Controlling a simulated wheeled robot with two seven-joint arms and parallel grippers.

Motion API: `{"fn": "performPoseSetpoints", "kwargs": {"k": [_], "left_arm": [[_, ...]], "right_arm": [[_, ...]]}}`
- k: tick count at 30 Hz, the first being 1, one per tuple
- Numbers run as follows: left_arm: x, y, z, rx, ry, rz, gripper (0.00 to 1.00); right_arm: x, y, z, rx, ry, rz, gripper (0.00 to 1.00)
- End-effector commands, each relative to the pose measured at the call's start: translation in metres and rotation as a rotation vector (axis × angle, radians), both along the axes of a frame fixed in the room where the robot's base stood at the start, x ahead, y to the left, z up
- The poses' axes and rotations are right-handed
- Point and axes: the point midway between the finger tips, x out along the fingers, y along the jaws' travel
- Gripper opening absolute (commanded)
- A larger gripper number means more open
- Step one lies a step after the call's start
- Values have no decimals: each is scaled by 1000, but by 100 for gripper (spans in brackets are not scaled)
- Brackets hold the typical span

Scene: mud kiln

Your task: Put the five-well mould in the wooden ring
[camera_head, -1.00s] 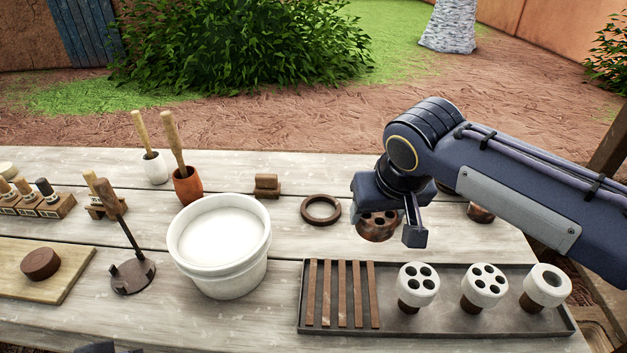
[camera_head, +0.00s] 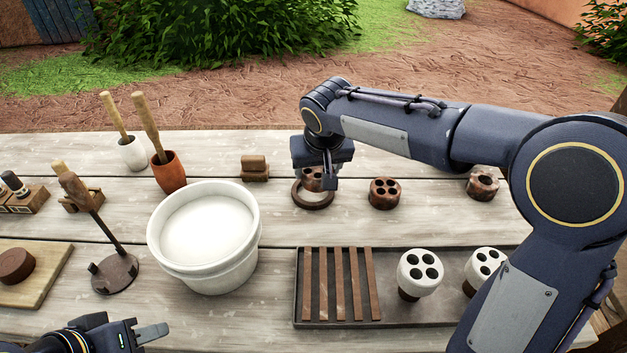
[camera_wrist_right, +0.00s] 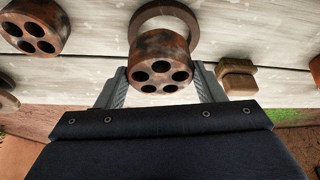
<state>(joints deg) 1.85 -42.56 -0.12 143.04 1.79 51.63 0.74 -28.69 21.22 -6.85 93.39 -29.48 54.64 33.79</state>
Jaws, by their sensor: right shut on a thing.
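The five-well mould (camera_wrist_right: 160,63) is a mottled brown round block with five holes in its top. My right gripper (camera_head: 316,181) is shut on it, with one finger on each side in the right wrist view. In the head view the mould (camera_head: 312,181) shows partly behind a finger, over the wooden ring (camera_head: 313,205). The dark brown ring lies flat on the table; it also shows beyond the mould in the right wrist view (camera_wrist_right: 163,6). The mould looks above the ring; the exact gap is unclear. My left gripper (camera_head: 135,333) is at the bottom left, partly cut off.
A brown four-well mould (camera_head: 385,193) stands right of the ring, and another brown mould (camera_head: 483,184) farther right. A small wooden block (camera_head: 254,168) is to the left. A white bucket (camera_head: 205,240) and a dark tray (camera_head: 298,300) with strips and white moulds are nearer.

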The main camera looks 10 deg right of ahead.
Motion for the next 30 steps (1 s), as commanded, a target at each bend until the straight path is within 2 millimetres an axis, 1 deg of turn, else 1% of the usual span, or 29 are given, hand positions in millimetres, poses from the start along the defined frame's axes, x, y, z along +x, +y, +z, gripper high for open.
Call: {"fn": "performPoseSetpoints", "kwargs": {"k": [1, 5, 8, 12, 14, 21, 25, 26, 30], "left_arm": [[0, 0, -1, 0, 0, 0, 36], [0, 0, -1, 0, 0, 0, 36], [0, 0, -2, 0, 0, 0, 36], [0, 0, -7, 0, 0, 0, 36], [0, 0, -8, 0, 0, 0, 36], [0, 0, -7, 0, 0, 0, 36], [0, 0, -11, 0, 0, 0, 36], [0, 0, -11, 0, 0, 0, 36], [0, 0, -10, 0, 0, 0, 36]], "right_arm": [[3, 1, -4, 0, 0, 0, 33], [7, 4, -9, 1, -2, -1, 33], [13, 7, -17, 0, 0, 0, 33], [13, 7, -40, -1, 0, 1, 33], [13, 7, -46, 0, 0, 1, 33], [13, 7, -46, 1, -3, 0, 33], [13, 7, -50, 1, -2, 0, 33], [13, 7, -51, 1, -1, 0, 63], [12, 7, -50, 1, -1, 0, 82]]}}
